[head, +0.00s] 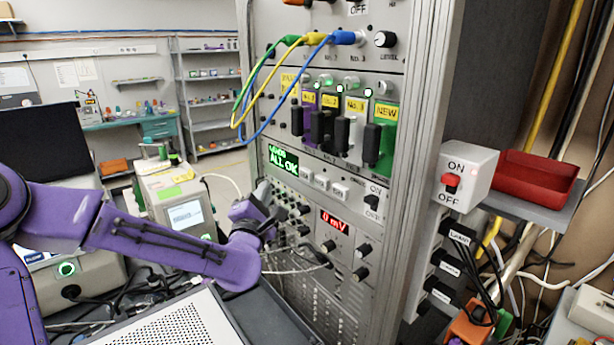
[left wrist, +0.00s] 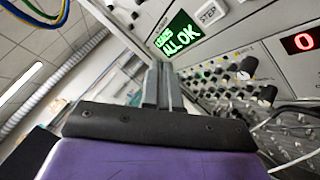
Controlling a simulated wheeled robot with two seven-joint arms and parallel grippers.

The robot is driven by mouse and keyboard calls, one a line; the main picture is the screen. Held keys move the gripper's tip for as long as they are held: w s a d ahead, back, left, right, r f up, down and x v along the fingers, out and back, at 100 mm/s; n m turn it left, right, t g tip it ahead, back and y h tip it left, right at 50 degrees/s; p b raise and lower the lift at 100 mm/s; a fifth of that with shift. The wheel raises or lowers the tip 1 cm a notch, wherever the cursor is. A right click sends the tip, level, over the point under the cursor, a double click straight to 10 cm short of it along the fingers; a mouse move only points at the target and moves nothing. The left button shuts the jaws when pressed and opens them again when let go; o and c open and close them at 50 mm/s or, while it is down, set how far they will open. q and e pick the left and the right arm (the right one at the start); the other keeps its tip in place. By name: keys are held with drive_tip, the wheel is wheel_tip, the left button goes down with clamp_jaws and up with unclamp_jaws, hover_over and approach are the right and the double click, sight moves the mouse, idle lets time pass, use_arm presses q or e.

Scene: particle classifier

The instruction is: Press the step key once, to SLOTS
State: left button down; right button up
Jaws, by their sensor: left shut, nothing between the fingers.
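The step key (left wrist: 210,13) is a pale key marked STEP, just right of the green-lit display (left wrist: 178,35) in the left wrist view. In the head view the display (head: 283,160) reads ALL OK under a smaller line that I cannot read surely. The leftmost pale key (head: 307,175) of a short row stands beside it. My left gripper (head: 268,214) is in front of the rack, below and left of the keys, apart from them. Its fingers (left wrist: 161,84) are shut and empty in the left wrist view. My right gripper is not in view.
Knobs (head: 290,207) and a red 0 mV readout (head: 334,222) lie below the keys. Black handles (head: 342,135) of several modules stick out above. Green, yellow and blue cables loop at the top. An ON/OFF box (head: 467,176) and red tray (head: 535,180) are at the right.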

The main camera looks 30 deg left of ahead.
sight(306, 175)
use_arm(q)
drive_tip(key=w+d+b, duration=0.1)
drive_tip(key=w+d, duration=0.1)
drive_tip(key=w, duration=0.5)
drive_tip(key=shift+w+d+b, duration=0.25)
drive_tip(key=shift+d+b, duration=0.05)
drive_tip(key=shift+d, duration=0.05)
drive_tip(key=shift+d, duration=0.1)
drive_tip(key=shift+w+f, duration=0.1)
idle(1.5)
drive_tip(key=shift+w+d, duration=0.15)
drive_tip(key=shift+w, duration=0.15)
